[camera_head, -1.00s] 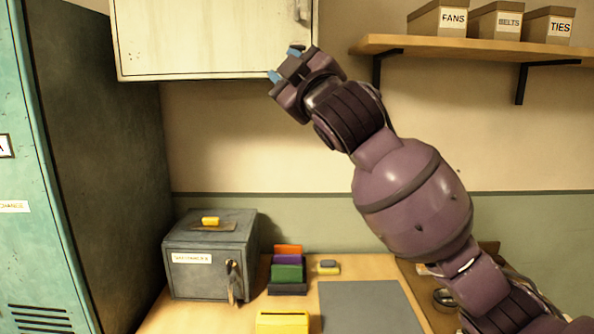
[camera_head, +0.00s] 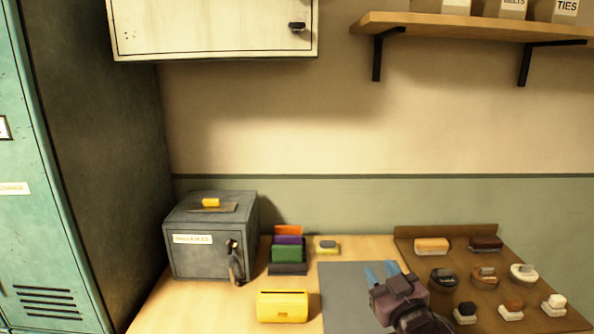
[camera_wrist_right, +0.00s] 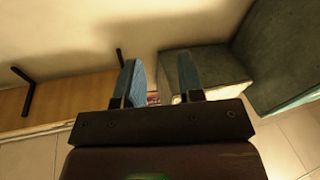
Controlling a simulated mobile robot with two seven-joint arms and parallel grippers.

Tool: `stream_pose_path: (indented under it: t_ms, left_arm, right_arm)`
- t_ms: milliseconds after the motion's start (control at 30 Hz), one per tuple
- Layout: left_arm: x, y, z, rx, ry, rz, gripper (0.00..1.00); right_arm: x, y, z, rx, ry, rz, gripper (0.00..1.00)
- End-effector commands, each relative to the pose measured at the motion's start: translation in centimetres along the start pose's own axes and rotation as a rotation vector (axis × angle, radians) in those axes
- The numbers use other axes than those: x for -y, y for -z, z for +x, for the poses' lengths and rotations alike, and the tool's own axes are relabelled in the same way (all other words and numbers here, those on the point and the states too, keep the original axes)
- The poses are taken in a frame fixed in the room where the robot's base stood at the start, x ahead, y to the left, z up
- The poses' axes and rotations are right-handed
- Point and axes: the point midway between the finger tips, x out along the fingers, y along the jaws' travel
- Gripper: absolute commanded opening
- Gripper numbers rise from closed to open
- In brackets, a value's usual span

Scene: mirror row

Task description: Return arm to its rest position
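My right gripper (camera_head: 382,271) is low in the head view, in front of the right part of the grey mat (camera_head: 345,298). Its blue fingers stand apart. In the right wrist view the gripper (camera_wrist_right: 159,75) shows a clear gap between its fingers, with nothing held. My right forearm is mostly out of the head view, below the bottom edge. My left gripper is in neither view.
A grey lockbox (camera_head: 205,252) with keys in its door stands left on the bench. Colored wallets (camera_head: 288,252) and a yellow case (camera_head: 282,306) are beside it. A brown board (camera_head: 410,240) with several brushes and tins lies right. A white cupboard (camera_head: 210,30) hangs above.

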Motion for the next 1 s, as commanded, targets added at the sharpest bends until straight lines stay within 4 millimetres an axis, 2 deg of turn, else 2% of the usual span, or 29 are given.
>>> stream_pose_path:
  t_ms: [33, 200, 367, 500, 600, 733, 833, 1000]
  left_arm:
    - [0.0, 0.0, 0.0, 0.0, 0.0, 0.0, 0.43]
    - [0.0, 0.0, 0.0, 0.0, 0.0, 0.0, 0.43]
    - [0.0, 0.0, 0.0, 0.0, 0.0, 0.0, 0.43]
    - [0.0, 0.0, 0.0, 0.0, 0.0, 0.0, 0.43]
    - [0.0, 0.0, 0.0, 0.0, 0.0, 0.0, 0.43]
    - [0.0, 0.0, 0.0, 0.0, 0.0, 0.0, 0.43]
    - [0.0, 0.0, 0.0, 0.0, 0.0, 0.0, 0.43]
    - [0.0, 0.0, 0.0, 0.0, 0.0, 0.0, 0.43]
  right_arm:
    - [-0.1, -2.5, -1.7, 0.043, -0.013, 0.018, 0.35]
    - [-0.4, -9.4, -7.4, 0.182, -0.056, 0.065, 0.35]
    - [-0.2, -15.4, -13.7, 0.327, -0.095, 0.107, 0.35]
    - [0.3, -19.9, -19.9, 0.457, -0.127, 0.14, 0.35]
    - [0.9, -22.4, -24.1, 0.54, -0.144, 0.16, 0.35]
    - [1.7, -24.4, -28.3, 0.619, -0.156, 0.179, 0.35]
    - [2.1, -25.2, -30.2, 0.655, -0.161, 0.186, 0.35]
    - [2.3, -25.6, -31.2, 0.673, -0.163, 0.188, 0.35]
